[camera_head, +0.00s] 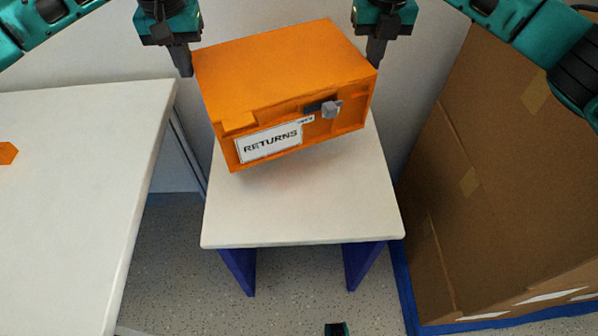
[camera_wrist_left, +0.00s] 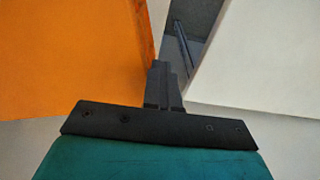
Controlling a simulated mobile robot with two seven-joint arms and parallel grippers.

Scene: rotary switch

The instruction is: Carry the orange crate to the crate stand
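The orange crate (camera_head: 285,65) has a white "RETURNS" label and a small grey block on its front. It is over the white-topped, blue-legged stand (camera_head: 310,215), turned and tilted, with its left front corner lower in the picture. A shadow lies under its front edge, and it looks raised there; its rear underside is hidden. My left gripper (camera_head: 184,62) is at the crate's left side, fingers together. In the left wrist view the fingertips (camera_wrist_left: 162,75) are beside the crate's orange wall (camera_wrist_left: 70,55). My right gripper (camera_head: 376,52) is at its right side, fingers together.
A white table (camera_head: 80,190) stands at the left, with an orange hexagonal piece (camera_head: 7,153) at its far left. A large cardboard box (camera_head: 500,170) on a blue base stands close on the right. Speckled floor (camera_head: 180,260) shows between table and stand.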

